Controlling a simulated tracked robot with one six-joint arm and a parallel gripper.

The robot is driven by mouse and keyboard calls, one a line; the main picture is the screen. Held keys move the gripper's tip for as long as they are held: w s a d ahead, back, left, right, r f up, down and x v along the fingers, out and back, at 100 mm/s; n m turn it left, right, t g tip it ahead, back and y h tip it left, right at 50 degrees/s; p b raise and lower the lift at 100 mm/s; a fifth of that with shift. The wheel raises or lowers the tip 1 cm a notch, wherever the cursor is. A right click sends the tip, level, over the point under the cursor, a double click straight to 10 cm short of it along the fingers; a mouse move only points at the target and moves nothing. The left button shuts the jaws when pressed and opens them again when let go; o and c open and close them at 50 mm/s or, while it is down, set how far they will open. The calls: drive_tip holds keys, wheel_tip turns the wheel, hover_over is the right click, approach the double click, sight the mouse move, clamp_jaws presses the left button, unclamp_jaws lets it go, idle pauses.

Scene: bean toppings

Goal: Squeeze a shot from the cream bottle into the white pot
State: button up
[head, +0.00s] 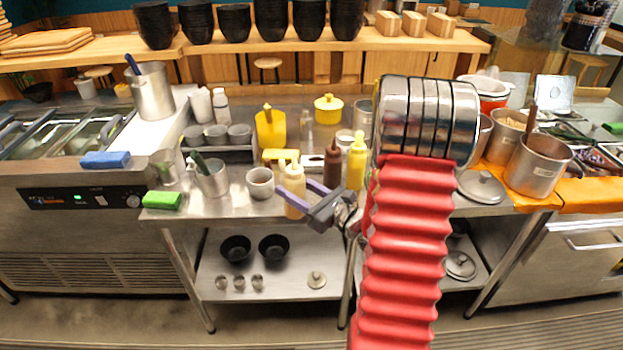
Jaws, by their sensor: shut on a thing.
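The cream bottle (294,177) is a pale squeeze bottle with a light yellow nozzle, near the front edge of the steel counter. My gripper (294,188) has purple fingers, one on each side of the bottle, and is shut on it. The bottle looks upright; I cannot tell whether its base touches the counter. The white pot (260,185) is a small whitish round pot on the counter, just left of the bottle and apart from it. Its inside is too small to make out.
A brown bottle (332,165) and a yellow bottle (356,163) stand to the right of my gripper. A metal pot (211,180) with a utensil stands left of the white pot. A yellow container (270,130) and grey cups (217,135) stand behind. My red arm hides the counter's right part.

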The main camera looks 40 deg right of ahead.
drive_tip(key=a+f+n+y, duration=0.1)
drive_tip(key=a+f, duration=0.3)
drive_tip(key=a, duration=0.3)
drive_tip(key=w+a+f+n+g+y, duration=0.1)
drive_tip(key=a+f+y, duration=0.1)
drive_tip(key=a+f, duration=0.3)
drive_tip(key=w+a+f+n+g+y, duration=0.1)
drive_tip(key=a+f, duration=0.4)
drive_tip(key=a, duration=0.6)
drive_tip(key=shift+w+y, duration=0.2)
drive_tip(key=shift+y, duration=0.2)
